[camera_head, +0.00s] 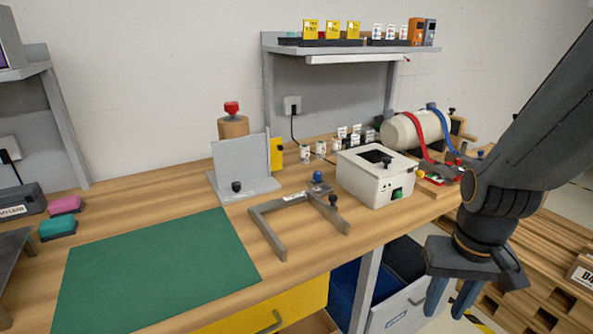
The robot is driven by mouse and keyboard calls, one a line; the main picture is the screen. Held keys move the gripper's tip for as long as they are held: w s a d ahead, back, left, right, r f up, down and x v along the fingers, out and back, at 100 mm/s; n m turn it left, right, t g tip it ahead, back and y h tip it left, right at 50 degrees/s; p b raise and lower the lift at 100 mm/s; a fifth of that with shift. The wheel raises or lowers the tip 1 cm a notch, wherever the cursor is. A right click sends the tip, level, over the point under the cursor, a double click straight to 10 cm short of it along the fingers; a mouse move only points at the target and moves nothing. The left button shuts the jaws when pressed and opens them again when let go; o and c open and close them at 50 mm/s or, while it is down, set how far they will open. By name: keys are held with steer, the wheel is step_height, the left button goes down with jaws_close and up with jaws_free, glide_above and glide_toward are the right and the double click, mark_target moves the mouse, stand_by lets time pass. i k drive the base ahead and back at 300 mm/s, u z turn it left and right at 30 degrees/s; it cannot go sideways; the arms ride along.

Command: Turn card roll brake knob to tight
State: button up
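A red knob (232,107) sits on top of a brown cylinder (233,127), which looks like the card roll, behind a grey upright plate (240,160) at the middle back of the bench. The roll's lower part is hidden by the plate. I cannot read any tight or loose marking on the knob. My gripper (452,297) hangs at the lower right, off the bench's front edge and far from the knob. Its two blue fingers point down, apart and empty.
A white box with a green button (376,178), a grey U-shaped frame (283,222) and a green mat (155,270) take up the bench front. A white tank with red and blue straps (400,133) stands back right. A shelf (340,48) overhangs the back.

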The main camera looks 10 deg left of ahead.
mark_target(236, 187)
steer(key=z, duration=0.95)
steer(key=k, duration=1)
steer(key=u, duration=1.65)
steer(key=i, duration=1)
